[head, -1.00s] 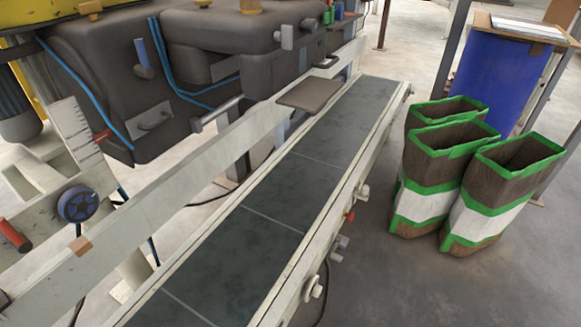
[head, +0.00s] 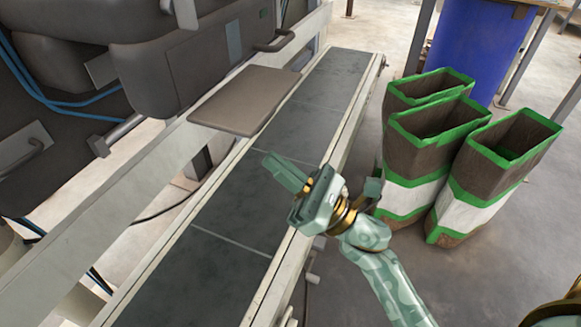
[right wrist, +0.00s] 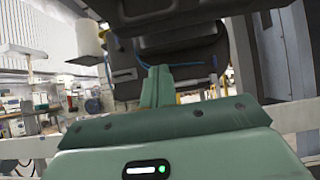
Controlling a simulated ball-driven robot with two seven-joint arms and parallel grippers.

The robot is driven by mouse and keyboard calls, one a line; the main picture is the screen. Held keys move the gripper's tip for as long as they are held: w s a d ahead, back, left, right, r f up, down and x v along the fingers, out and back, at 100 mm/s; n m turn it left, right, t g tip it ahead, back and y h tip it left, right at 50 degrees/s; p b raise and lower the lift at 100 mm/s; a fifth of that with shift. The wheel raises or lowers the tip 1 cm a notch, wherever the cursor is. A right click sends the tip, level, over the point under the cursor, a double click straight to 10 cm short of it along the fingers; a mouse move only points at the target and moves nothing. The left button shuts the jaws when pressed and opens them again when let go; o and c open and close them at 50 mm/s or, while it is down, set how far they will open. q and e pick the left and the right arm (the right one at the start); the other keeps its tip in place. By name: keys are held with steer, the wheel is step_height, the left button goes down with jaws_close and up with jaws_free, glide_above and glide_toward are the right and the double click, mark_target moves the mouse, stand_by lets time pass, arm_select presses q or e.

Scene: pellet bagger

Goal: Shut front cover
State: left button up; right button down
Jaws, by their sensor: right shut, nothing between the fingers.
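A flat grey-brown panel (head: 245,100), which looks like the front cover, sticks out flat from the dark machine housing (head: 195,65) above the conveyor. My right gripper (head: 276,164) is over the conveyor belt, below and to the right of the panel in the head view, and apart from it there. Its green fingers are together and empty; they also show upright in the middle of the right wrist view (right wrist: 157,88). A dark surface spans the top of that view; I cannot tell whether it is the panel. My left gripper is not in view.
The conveyor belt (head: 235,215) runs diagonally below, with pale side rails. A dark handle (head: 274,41) sits on the housing near the panel. Several green-edged brown bags (head: 500,165) stand on the floor at right, with a blue drum (head: 480,45) behind them.

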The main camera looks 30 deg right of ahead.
mark_target(252, 108)
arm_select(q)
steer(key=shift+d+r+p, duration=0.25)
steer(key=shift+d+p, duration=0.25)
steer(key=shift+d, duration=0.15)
arm_select(e)
step_height(252, 108, up, 6)
steer(key=w+a, duration=0.1)
steer(key=shift+w, duration=0.2)
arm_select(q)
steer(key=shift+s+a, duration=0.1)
arm_select(e)
steer(key=shift+a, duration=0.1)
